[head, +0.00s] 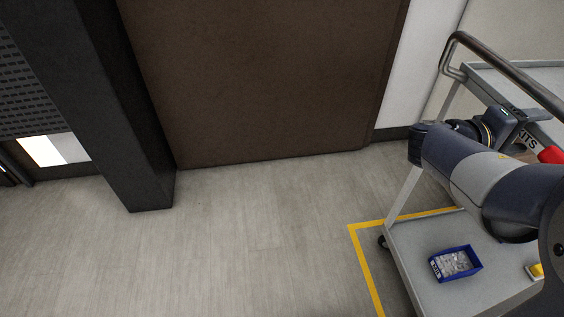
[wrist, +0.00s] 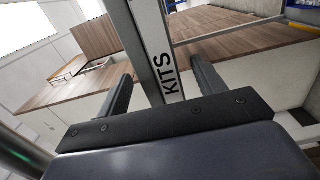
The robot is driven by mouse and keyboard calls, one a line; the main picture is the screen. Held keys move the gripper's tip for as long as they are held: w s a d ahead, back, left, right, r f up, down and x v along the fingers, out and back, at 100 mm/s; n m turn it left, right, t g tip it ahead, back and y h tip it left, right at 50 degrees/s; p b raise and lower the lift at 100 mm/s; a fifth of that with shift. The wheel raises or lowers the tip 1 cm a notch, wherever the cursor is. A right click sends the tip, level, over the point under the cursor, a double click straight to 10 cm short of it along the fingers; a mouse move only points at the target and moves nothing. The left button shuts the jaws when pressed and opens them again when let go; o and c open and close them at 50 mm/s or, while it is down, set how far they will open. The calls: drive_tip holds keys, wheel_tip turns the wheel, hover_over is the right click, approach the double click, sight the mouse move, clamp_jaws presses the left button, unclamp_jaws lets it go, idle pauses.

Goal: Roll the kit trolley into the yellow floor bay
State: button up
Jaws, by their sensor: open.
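The kit trolley (head: 402,262) is grey, with a raised tubular handle, an upper deck and a lower shelf, at the right of the head view. The yellow floor bay (head: 366,262) shows as a corner of yellow line. The trolley's visible caster is just inside that corner; the bay's far side is out of view. My arm reaches over the trolley. In the wrist view, my gripper (wrist: 160,72) is open, with its fingers on either side of a pale strip marked KITS (wrist: 158,45). Contact with the strip cannot be told. My arm hides part of the trolley.
A blue bin (head: 456,263) of small parts lies on the lower shelf. A dark post (head: 118,120) stands at the left and a brown panel (head: 265,80) behind. The floor left of the bay is clear. A wood-topped counter (wrist: 75,92) shows in the wrist view.

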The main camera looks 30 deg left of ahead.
drive_tip(key=b+v, duration=0.1)
drive_tip(key=v, duration=0.9)
drive_tip(key=shift+d, duration=0.1)
drive_tip(key=p+x, duration=0.1)
drive_tip(key=x, duration=1.1)
drive_tip(key=shift+p, duration=0.4)
drive_tip(key=shift+f, duration=0.25)
drive_tip(key=shift+r, duration=0.15)
